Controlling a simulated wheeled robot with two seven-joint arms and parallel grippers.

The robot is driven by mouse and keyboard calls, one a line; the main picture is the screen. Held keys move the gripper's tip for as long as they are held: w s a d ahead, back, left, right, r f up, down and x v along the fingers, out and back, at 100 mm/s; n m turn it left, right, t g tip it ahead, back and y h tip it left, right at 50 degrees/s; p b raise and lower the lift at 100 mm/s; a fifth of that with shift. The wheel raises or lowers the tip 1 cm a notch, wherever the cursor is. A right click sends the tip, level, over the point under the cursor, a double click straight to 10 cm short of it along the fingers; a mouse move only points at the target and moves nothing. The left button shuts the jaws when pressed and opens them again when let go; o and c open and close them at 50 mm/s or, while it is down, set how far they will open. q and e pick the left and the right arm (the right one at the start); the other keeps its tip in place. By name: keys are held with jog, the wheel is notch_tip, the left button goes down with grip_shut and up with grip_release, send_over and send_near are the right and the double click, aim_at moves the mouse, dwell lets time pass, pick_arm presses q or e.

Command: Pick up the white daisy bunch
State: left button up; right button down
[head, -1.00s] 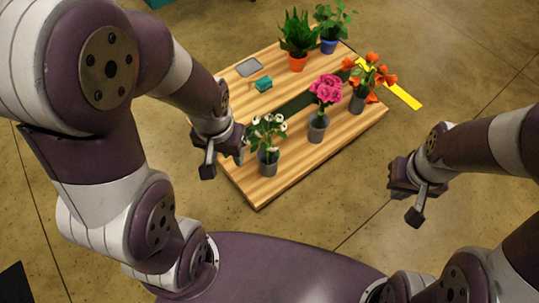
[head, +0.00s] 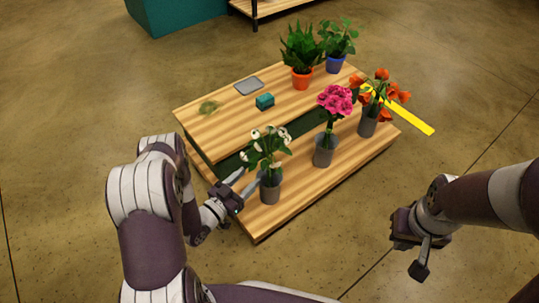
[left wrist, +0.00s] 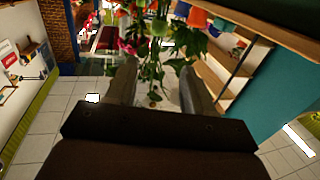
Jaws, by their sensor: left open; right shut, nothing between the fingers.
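The white daisy bunch (head: 267,145) stands in a grey vase (head: 270,190) on the front left part of the wooden table. My left gripper (head: 249,180) is open, low at the left of the bunch, with its fingers pointing at the stems and the vase top. In the left wrist view, green leaves and stems of the bunch (left wrist: 150,70) show between and beyond the two spread fingers (left wrist: 158,85). I cannot tell whether a finger touches them. My right gripper (head: 420,267) is shut and empty, out over the floor right of the table.
A pink bunch (head: 334,101) and an orange bunch (head: 375,92) stand in grey vases to the right. Two potted plants, one in an orange pot (head: 302,78), one in a blue pot (head: 335,64), stand behind. A teal block (head: 265,101) and grey plate (head: 249,86) lie on the tabletop.

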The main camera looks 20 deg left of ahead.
aim_at(267, 163)
pick_arm(q)
jog(key=b+x, duration=0.1)
jog(key=x, duration=0.2)
jog(key=b+x, duration=0.2)
jog(key=x, duration=0.1)
jog(key=b+x, duration=0.2)
jog(key=x, duration=0.2)
jog(key=shift+s+d+f, duration=0.1)
jog(key=shift+s+d, duration=0.1)
jog(key=shift+d, duration=0.1)
jog(key=shift+w, duration=0.1)
grip_shut()
